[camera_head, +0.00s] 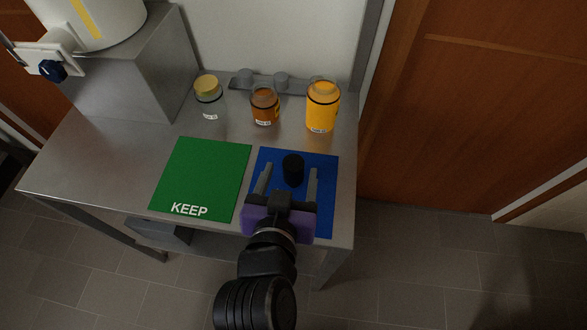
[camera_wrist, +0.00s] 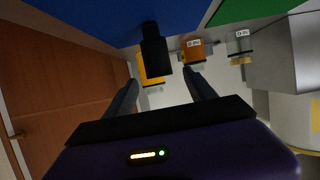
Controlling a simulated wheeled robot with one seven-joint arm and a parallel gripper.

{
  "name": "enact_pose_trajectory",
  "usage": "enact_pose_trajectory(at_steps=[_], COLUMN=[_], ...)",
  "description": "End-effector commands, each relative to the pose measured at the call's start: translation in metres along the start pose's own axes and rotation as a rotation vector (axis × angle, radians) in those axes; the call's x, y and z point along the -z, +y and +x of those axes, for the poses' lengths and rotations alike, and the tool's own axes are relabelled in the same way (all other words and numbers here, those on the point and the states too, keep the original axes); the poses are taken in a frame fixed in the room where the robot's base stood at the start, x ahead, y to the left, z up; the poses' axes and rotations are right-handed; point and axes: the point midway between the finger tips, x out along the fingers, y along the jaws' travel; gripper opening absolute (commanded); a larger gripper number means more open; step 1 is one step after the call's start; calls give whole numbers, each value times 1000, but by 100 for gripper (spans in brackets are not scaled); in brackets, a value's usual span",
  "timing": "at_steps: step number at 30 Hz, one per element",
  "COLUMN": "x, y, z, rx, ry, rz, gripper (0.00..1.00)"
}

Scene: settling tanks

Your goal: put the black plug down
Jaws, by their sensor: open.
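The black plug (camera_head: 293,169) stands upright on the blue mat (camera_head: 327,205) at the front right of the metal table. My gripper (camera_head: 290,172) is open over the blue mat, with one finger to each side of the plug in the head view. In the wrist view the plug (camera_wrist: 155,50) shows just beyond my fingertips (camera_wrist: 160,76), with nothing held between the fingers. The front part of the blue mat is hidden by my gripper.
A green mat (camera_head: 200,175) marked KEEP lies left of the blue one. A pale jar (camera_head: 208,98), a brown jar (camera_head: 264,108) and a yellow-orange jar (camera_head: 322,110) stand behind, before a grey rack (camera_head: 245,78). A metal box (camera_head: 135,85) with a white tank is at left.

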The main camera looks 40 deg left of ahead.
Motion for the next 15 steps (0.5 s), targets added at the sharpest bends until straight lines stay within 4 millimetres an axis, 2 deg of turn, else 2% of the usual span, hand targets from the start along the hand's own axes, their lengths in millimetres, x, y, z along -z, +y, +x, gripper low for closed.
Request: enact_pose_trajectory(at_steps=[11, 15], x=[-2, -5], y=[1, 1], z=[37, 58], rx=[-1, -1], ry=[-2, -1], rz=[7, 7], gripper=[64, 64])
